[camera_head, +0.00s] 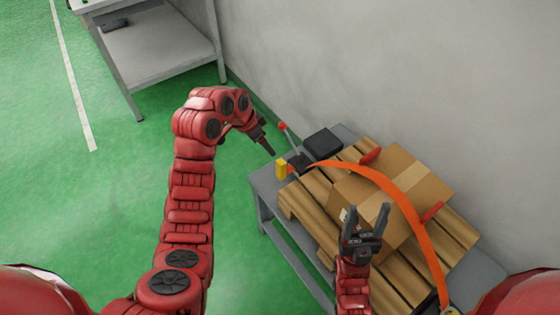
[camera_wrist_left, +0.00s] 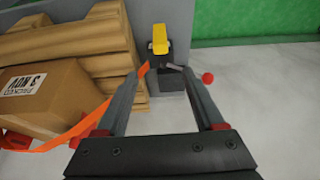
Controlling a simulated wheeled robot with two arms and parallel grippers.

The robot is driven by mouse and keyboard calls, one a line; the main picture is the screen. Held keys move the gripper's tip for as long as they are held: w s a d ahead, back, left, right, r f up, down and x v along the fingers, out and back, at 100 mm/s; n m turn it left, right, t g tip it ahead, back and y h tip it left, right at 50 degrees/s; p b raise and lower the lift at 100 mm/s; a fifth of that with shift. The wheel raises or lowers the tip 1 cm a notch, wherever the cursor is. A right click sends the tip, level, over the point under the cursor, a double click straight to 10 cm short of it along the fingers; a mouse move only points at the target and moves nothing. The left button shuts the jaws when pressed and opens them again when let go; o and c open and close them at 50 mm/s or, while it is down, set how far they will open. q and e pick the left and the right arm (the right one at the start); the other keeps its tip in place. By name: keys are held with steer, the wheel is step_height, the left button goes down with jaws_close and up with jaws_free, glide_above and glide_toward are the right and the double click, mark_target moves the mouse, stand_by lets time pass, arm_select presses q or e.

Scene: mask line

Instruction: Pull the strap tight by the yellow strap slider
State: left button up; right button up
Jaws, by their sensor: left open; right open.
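The yellow strap slider (camera_head: 282,169) is at the left end of the orange strap (camera_head: 405,205), by the table's left edge. The strap arcs over a cardboard box (camera_head: 400,180) on a wooden pallet (camera_head: 305,203). My left gripper (camera_head: 268,149) is open just beyond the slider in the head view, apart from it. In the left wrist view the slider (camera_wrist_left: 160,40) shows ahead of the spread, empty fingers (camera_wrist_left: 163,72). My right gripper (camera_head: 368,218) is open and empty, in front of the box's near side.
The pallet stands on a grey table (camera_head: 270,186) against a grey wall. A black block (camera_head: 323,142) and a red-knobbed lever (camera_head: 282,126) are near the slider. Red pieces (camera_head: 432,212) sit at the box. Another grey table (camera_head: 165,60) stands at the back left. Green floor is clear.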

mark_target(281, 162)
arm_select(q)
steer(key=x, duration=1.6)
steer(key=shift+w, duration=0.1)
jaws_close()
stand_by(0.8)
